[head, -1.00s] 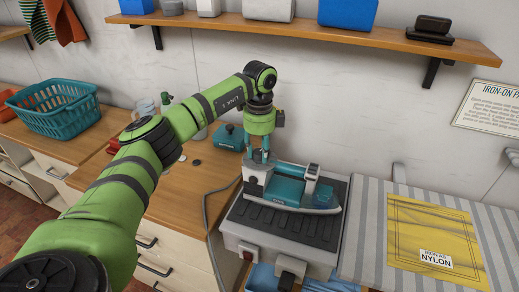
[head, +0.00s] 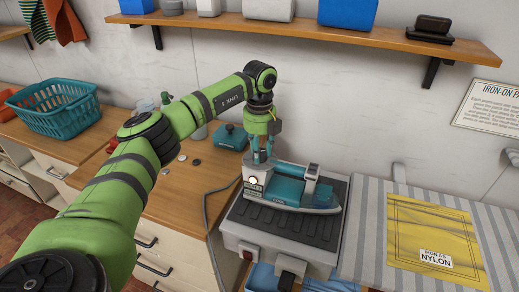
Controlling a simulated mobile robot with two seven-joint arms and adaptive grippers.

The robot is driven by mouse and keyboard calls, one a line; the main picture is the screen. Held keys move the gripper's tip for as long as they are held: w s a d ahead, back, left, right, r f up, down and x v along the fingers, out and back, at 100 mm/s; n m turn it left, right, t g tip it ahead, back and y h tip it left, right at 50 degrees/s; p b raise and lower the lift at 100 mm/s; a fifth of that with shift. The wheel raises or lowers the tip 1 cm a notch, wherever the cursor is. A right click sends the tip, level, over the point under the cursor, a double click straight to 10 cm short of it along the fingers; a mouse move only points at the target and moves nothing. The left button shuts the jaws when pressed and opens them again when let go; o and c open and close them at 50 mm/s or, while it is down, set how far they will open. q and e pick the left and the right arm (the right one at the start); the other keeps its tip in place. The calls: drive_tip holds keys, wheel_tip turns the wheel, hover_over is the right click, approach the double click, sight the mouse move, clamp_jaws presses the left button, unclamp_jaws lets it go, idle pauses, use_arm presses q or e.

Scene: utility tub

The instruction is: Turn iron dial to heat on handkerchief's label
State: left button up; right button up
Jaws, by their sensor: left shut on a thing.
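The iron (head: 280,187), white and teal, rests on the black ribbed top of a grey station (head: 292,221). My left gripper (head: 263,160) points down onto the rear top of the iron and is shut on its dial. The fingers mostly hide the dial, so its setting cannot be read. A small light glows on the rear face of the iron. The yellow handkerchief (head: 420,225) lies flat on the striped board to the right. Its white label (head: 436,258) reads "IRON AS NYLON". My right gripper is not in view.
A grey cord (head: 207,222) runs left of the station. A teal box (head: 230,137) and small discs (head: 195,161) lie on the wooden counter. A teal basket (head: 60,107) stands far left. A shelf (head: 320,36) hangs above.

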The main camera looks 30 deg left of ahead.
use_arm(q)
drive_tip(key=shift+m, duration=0.6)
drive_tip(key=o, duration=1.1)
drive_tip(key=shift+o, duration=0.2)
wheel_tip(320, 180, up, 12)
